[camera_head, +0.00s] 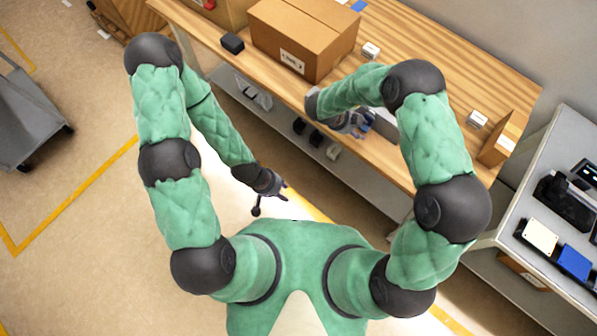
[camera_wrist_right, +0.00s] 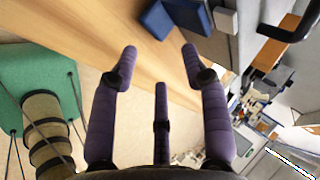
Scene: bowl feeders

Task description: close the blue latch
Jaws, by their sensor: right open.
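A blue part (camera_wrist_right: 175,16), which looks like the latch, is at the top of the right wrist view, beside a grey metal body (camera_wrist_right: 228,20). It also shows partly in the head view, beside my right gripper at the table's front edge (camera_head: 368,116). My right gripper (camera_wrist_right: 160,68) is open and empty. Its purple fingers point toward the blue part, apart from it in the wrist view. I cannot tell whether the latch is raised or lowered. My left gripper (camera_head: 272,199) hangs low over the floor, away from the table, with its fingers spread and nothing in them.
A wooden table (camera_head: 440,75) carries a large cardboard box (camera_head: 305,35), a small black box (camera_head: 232,43) and small white items (camera_head: 371,50). A grey shelf unit (camera_head: 559,150) with devices stands at the right. A grey cart (camera_head: 30,115) stands at the far left. Floor on the left is clear.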

